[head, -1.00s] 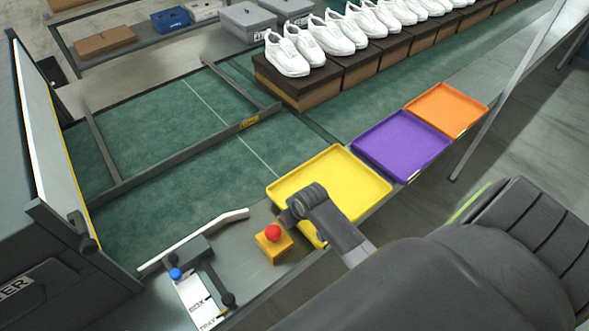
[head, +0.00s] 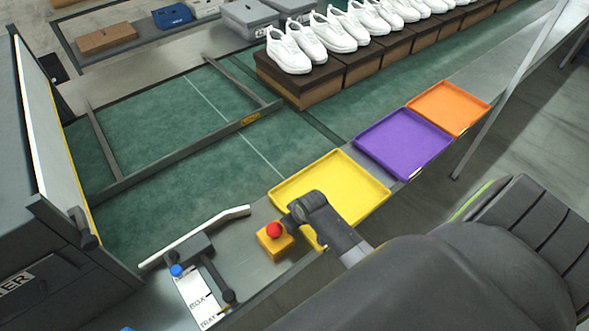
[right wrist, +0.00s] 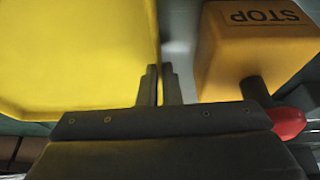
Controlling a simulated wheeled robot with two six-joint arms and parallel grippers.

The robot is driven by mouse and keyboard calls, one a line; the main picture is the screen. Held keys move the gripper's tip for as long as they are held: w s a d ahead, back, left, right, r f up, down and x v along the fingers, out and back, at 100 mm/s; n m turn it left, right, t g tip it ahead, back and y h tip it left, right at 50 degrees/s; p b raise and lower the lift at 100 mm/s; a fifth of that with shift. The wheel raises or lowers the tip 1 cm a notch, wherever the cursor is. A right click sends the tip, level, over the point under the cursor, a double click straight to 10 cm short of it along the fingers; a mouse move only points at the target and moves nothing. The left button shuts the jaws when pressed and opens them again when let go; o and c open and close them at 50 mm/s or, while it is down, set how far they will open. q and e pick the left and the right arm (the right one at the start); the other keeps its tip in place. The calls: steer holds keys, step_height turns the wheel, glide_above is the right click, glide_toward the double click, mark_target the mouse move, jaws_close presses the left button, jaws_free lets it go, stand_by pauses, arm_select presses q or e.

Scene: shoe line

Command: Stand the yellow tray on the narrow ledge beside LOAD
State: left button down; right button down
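The yellow tray (head: 345,180) lies flat near the front edge of the line in the head view. It also fills the upper left of the right wrist view (right wrist: 75,55). My right gripper (right wrist: 160,78) has its two fingers close together on either side of the tray's rim, and appears shut on it. In the head view my right wrist hides the tray's near corner. A small yellow label (head: 250,119), too small to read clearly, sits on a long grey bar (head: 175,163) across the green surface. My left gripper is not in view.
A yellow stop box (head: 276,247) with a red button stands close beside the tray. A lever fixture (head: 205,262) with a white BOX/TRAY plate is left of it. Purple (head: 403,143) and orange (head: 448,107) trays lie to the right. White shoes (head: 335,35) on brown boxes stand behind.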

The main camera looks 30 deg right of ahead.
steer(key=c, duration=1.6)
jaws_free()
steer(key=shift+r, duration=0.15)
steer(key=shift+r, duration=0.3)
steer(key=v, duration=1.2)
steer(key=shift+r, duration=0.25)
